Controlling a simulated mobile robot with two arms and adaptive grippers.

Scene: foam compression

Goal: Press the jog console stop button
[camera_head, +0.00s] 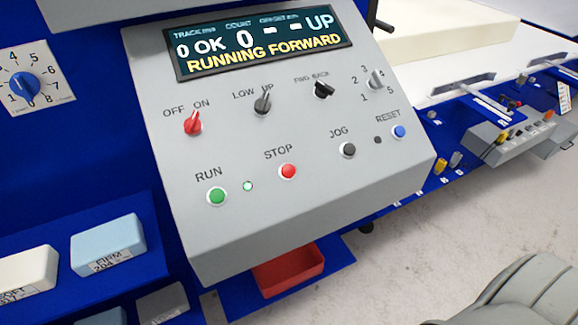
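The grey sloped jog console (300,225) fills the middle of the head view. Its red STOP button (288,171) sits in the lower row, between the green RUN button (217,196) and the black JOG button (347,149). Nothing covers or touches the STOP button. A small lamp (248,186) beside RUN shows green. The display (260,42) reads "RUNNING FORWARD", with "OK", "0" and "UP" above. Neither gripper shows. A grey rounded part of my arm (530,290) is at the lower right, apart from the console.
The blue RESET button (399,131) is at the console's right. Red and black selector knobs are above the buttons. A red bin (288,272) sits below. Foam samples, including a light-blue block (107,243), lie at left. Another small control box (512,138) is at right.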

